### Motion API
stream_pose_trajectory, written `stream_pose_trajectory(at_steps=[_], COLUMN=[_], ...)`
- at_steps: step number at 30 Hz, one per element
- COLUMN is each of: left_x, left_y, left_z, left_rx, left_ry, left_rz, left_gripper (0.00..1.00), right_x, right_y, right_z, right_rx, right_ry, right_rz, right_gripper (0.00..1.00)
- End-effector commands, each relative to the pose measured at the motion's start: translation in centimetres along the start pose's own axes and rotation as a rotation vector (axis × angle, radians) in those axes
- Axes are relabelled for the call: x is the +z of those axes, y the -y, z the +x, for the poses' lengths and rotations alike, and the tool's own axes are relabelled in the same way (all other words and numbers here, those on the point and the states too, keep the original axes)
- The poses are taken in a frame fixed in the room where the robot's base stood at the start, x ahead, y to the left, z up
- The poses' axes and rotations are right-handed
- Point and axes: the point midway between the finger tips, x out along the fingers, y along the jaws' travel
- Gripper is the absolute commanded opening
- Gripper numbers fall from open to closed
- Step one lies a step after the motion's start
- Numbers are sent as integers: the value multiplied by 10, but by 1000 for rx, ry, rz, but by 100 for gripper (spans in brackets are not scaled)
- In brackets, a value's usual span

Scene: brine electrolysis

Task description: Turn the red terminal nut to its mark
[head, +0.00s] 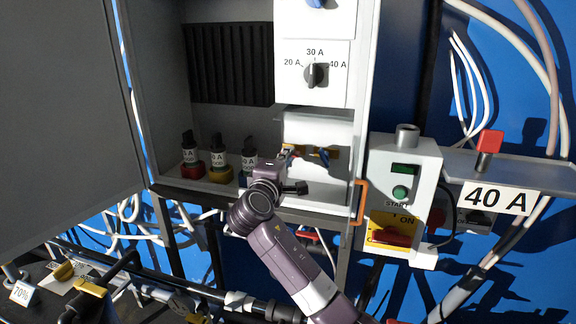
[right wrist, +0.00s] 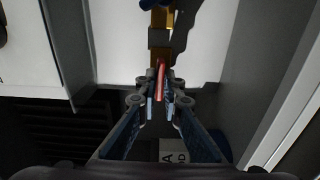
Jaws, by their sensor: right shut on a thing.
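The red terminal nut (right wrist: 160,80) shows in the right wrist view as a narrow red piece between my fingertips, in front of a brass-coloured bar. My right gripper (right wrist: 160,98) is shut on it. In the head view my right gripper (head: 286,156) reaches into the open cabinet, at the left one of two brass terminals, and hides most of the nut. The other terminal (head: 324,156), with a blue part, stands to its right. I cannot make out a mark on the nut or terminal. My left gripper is not in view.
Above is a dial panel (head: 312,75) marked 20 A, 30 A and 40 A. Several labelled fuses (head: 219,158) stand left of my gripper. A grey control box (head: 403,195) with a green button and a shelf labelled 40 A (head: 497,198) are to the right. The cabinet door (head: 60,110) hangs open at left.

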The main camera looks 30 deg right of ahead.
Motion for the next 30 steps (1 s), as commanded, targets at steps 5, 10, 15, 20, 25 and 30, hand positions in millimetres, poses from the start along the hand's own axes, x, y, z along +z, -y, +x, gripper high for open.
stream_pose_trajectory(at_steps=[5, 10, 15, 20, 25, 30], left_x=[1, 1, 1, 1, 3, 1], left_y=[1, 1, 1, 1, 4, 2], left_z=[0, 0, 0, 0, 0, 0], left_rx=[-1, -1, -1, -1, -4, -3], left_ry=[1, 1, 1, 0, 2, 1], left_rz=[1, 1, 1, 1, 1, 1], left_gripper=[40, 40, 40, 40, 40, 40], right_x=[0, 0, 0, 0, -1, -2], right_y=[2, 2, 2, 1, 1, 2], right_z=[0, 0, 0, 0, -6, -34], right_rx=[-5, -6, -5, -3, -3, -4], right_ry=[1, 0, 0, 0, -1, -4], right_rz=[11, 10, 9, 9, 9, 10], right_gripper=[0, 10, 25, 25, 25, 25])
